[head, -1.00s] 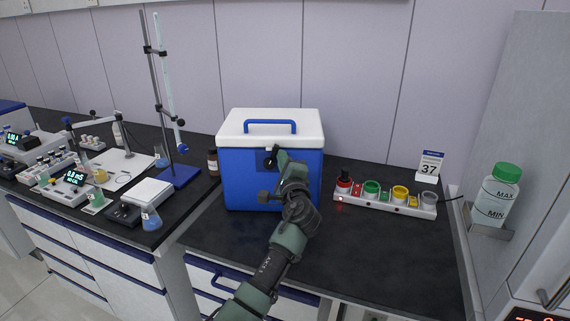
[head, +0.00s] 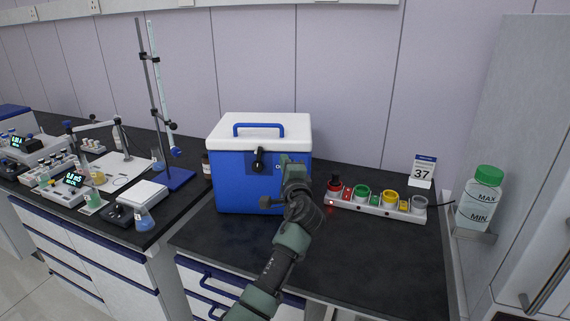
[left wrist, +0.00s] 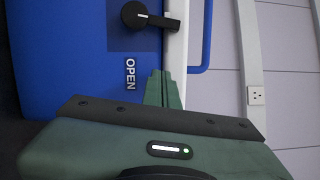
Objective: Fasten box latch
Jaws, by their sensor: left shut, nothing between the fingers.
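The blue box (head: 232,185) with a white lid (head: 290,122) and a blue handle stands on the dark bench. Its black latch (head: 258,160) is on the front, just under the lid. In the left wrist view the latch (left wrist: 150,18) has a round knob and a lever that reaches over the white lid edge, so it points up. The word OPEN is printed beside it. My left gripper (head: 291,160) is shut and empty, to the right of the latch and apart from it. Its closed fingers (left wrist: 165,88) lie close to the box front by the OPEN label. My right gripper is out of view.
A white rack with coloured jars (head: 375,207) stands right of the box. A brown bottle (head: 206,165) and a burette stand (head: 180,178) are to the left. A green-capped bottle (head: 480,198) is at far right. The bench front is clear.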

